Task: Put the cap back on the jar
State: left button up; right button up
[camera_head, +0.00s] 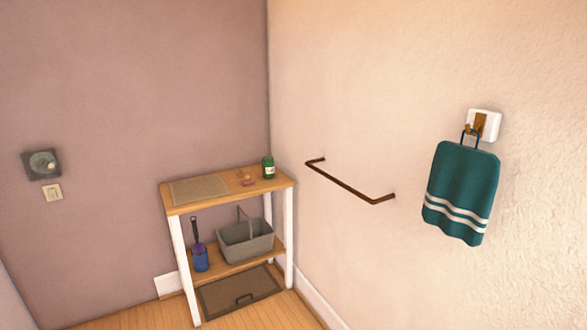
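A small green jar (268,168) with a pale label stands upright on the wooden top of a shelf table (215,205), near its back right corner. Small brown and pinkish items (246,178) lie on the tabletop to the left of the jar; they are too small to tell whether one is the cap. The top of the jar is also too small to tell whether it is open. Neither of my grippers shows in the head view.
A flat beige mat (199,190) covers the tabletop's left part. A grey basket (246,240) and a blue container (200,259) stand on the lower shelf. A brown rail (345,185) and a hanging teal towel (461,190) are on the right wall. Floor shows before the table.

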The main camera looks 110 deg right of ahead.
aim_at(268, 163)
jog(key=z, duration=3.45)
jog(key=i+u, duration=0.1)
jog(key=i, duration=0.4)
jog(key=i+u, duration=0.15)
jog(key=i, duration=0.3)
jog(key=i+l+u, duration=0.1)
jog(key=i, duration=0.4)
jog(key=i+l+u, duration=0.15)
jog(key=i, duration=0.3)
jog(key=i+l+u, duration=0.1)
jog(key=i+l, duration=0.2)
jog(key=i, duration=0.2)
jog(key=i+l+u, duration=0.15)
jog(key=i, duration=0.3)
jog(key=l, duration=0.1)
